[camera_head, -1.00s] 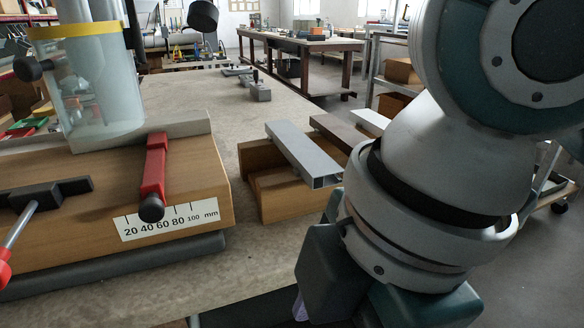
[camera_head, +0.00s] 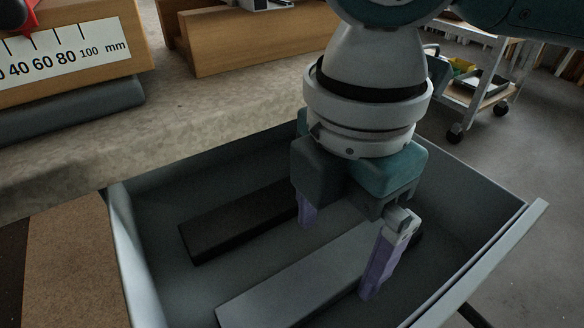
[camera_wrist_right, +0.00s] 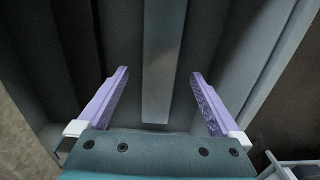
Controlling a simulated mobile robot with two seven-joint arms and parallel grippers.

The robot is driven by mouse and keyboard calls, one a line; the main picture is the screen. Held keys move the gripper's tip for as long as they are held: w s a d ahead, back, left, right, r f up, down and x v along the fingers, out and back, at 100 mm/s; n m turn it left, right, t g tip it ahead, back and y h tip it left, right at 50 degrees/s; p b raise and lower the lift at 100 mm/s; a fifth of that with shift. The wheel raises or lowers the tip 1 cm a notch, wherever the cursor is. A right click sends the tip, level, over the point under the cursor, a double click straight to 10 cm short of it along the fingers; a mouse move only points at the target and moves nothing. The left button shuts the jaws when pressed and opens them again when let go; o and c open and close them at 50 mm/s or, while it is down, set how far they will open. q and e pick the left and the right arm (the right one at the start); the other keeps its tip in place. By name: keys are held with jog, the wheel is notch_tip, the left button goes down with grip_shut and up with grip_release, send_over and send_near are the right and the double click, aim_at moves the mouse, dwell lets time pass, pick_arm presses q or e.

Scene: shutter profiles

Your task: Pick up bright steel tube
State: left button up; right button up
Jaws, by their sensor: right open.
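A lighter grey bar, which looks like the bright steel tube (camera_head: 280,285), lies in an open grey drawer (camera_head: 128,250). In the right wrist view the tube (camera_wrist_right: 160,45) runs up the middle of the picture. My right gripper (camera_head: 336,258) points down into the drawer, open and empty. Its two purple fingers (camera_wrist_right: 160,74) are on either side of the tube, with gaps on both sides; I cannot tell their exact height over it. The gripper covers part of the tube's far end in the head view. My left gripper is not in view.
A dark bar (camera_head: 240,220) lies beside the tube in the drawer. The drawer's walls surround the gripper. The benchtop (camera_head: 200,140) lies behind, with a wooden block (camera_head: 240,40) and a scale-marked block (camera_head: 90,60). A wheeled cart (camera_head: 480,90) stands at right.

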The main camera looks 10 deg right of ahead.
aim_at(331, 268)
notch_tip(331, 268, down, 4)
jog(key=shift+r+b, duration=0.1)
jog(key=shift+b, duration=0.5)
grip_shut()
dwell(0.5)
